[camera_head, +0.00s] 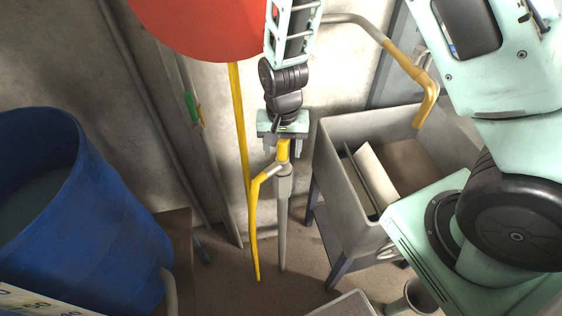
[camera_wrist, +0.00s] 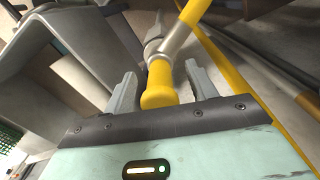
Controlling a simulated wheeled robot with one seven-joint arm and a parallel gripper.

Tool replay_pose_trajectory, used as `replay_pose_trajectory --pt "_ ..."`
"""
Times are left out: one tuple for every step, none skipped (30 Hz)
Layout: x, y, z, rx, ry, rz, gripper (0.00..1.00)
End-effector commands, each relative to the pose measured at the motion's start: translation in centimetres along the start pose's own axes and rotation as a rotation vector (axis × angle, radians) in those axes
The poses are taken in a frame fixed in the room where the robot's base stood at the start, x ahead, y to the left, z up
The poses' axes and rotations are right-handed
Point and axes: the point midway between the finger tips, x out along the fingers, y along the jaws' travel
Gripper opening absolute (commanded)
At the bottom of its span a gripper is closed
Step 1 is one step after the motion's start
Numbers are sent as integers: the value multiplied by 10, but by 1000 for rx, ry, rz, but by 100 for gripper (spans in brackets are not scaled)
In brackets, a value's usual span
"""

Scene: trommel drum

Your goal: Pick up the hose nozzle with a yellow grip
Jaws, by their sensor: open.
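The hose nozzle (camera_head: 284,190) is upright near the wall, with a long grey body tapering downwards. A yellow grip (camera_head: 283,154) is at its top, and a side branch with a yellow end leaves the body just below. My gripper (camera_head: 283,147) points down over the top, one finger on each side of the yellow grip. In the wrist view the yellow grip (camera_wrist: 160,84) is between the fingers of my gripper (camera_wrist: 160,80), with a visible gap at least on the right. The fingers are open. What supports the nozzle is unclear.
A yellow pole (camera_head: 240,130) under a red disc (camera_head: 200,22) stands close on the left. A grey sink (camera_head: 338,170) with a yellow-ended spout (camera_head: 426,104) is on the right. A large blue barrel (camera_head: 110,235) fills the lower left. A pail (camera_head: 412,298) is at lower right.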

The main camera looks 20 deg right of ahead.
Motion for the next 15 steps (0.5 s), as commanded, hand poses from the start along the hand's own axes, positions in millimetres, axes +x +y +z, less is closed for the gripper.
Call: replay_pose_trajectory --pt "6 0 0 0 -2 2 57" --pt "8 0 0 0 -2 1 57" --pt "12 0 1 -1 -2 1 57" --pt "14 0 0 -1 -1 1 57" --pt "15 0 0 -1 0 0 57" --pt "16 -1 0 -1 0 -1 57" --pt "17 -1 0 -1 1 -1 57" --pt "17 -1 0 -1 1 -1 57" --pt "18 -1 0 -1 1 -2 57" --pt "18 -1 0 -1 1 -2 57" --pt "18 -1 0 -1 1 -2 57" --pt "18 -1 0 -1 1 -2 57" --pt "18 -1 0 -1 1 -1 57" --pt "18 -1 0 -1 1 -1 49" --pt "17 -1 0 -1 1 -1 37"
